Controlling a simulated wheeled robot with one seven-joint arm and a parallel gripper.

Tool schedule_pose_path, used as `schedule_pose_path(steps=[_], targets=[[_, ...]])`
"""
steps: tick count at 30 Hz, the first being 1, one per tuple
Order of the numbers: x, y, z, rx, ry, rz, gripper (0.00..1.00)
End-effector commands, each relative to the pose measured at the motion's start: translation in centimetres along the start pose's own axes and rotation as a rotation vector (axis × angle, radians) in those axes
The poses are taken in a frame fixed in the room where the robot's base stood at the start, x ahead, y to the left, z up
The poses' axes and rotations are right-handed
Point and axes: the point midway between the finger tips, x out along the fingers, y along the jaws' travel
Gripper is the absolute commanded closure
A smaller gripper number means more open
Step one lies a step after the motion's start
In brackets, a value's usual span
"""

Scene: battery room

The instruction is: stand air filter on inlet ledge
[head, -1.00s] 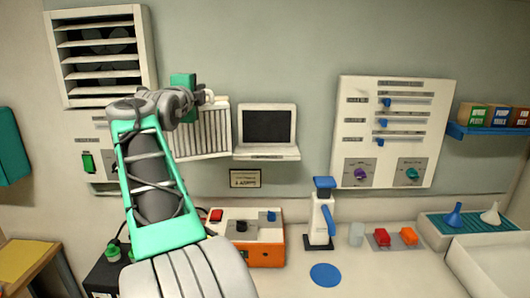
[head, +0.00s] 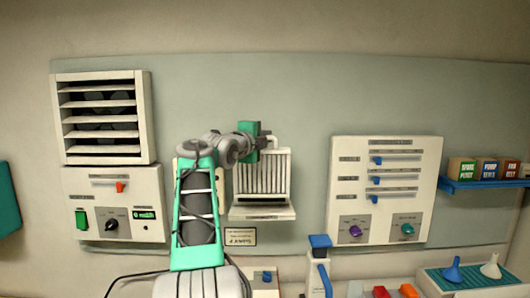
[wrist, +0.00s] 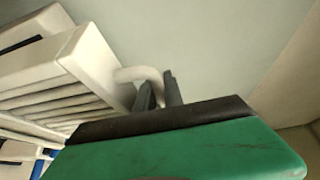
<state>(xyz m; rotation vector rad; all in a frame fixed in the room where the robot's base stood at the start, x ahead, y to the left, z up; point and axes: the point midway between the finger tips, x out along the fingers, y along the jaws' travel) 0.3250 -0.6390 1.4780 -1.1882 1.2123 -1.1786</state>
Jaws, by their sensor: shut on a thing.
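The air filter (head: 262,178) is a pale pleated panel with a loop handle on its top. My gripper (head: 268,140) is shut on that handle from the left and above. The filter is upright in front of the dark inlet opening, over the white inlet ledge (head: 262,213). Its lower edge is at the ledge; I cannot tell whether it touches. In the wrist view, the filter (wrist: 85,58) fills the left side, and its handle runs into the dark fingers of my gripper (wrist: 158,92). The ledge is not clear in that view.
A louvred vent (head: 103,117) and a control box (head: 113,204) are on the wall at left. A slider panel (head: 387,190) is at right, with clear wall between it and the filter. A blue-topped bottle (head: 319,262) stands below.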

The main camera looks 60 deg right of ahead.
Motion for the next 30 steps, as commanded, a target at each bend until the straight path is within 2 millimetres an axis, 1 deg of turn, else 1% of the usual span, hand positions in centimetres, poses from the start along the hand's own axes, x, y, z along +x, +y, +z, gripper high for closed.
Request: schedule_pose_path(steps=[2,5,7,9,12,22,23,30], targets=[[0.5,0.4,0.2,0.003,0.0,-0.004,1.0],[1.4,1.6,0.7,0.0,0.0,-0.001,1.0],[2.4,2.8,1.1,0.0,0.0,0.0,1.0],[2.1,4.2,1.0,0.0,-0.002,-0.001,1.0],[2.1,5.3,1.0,0.002,-0.002,-0.005,1.0],[2.2,6.0,1.0,0.003,-0.002,-0.005,1.0],[2.2,6.0,1.0,0.002,-0.002,-0.002,0.85],[2.2,5.9,1.0,0.002,-0.001,-0.002,0.66]])
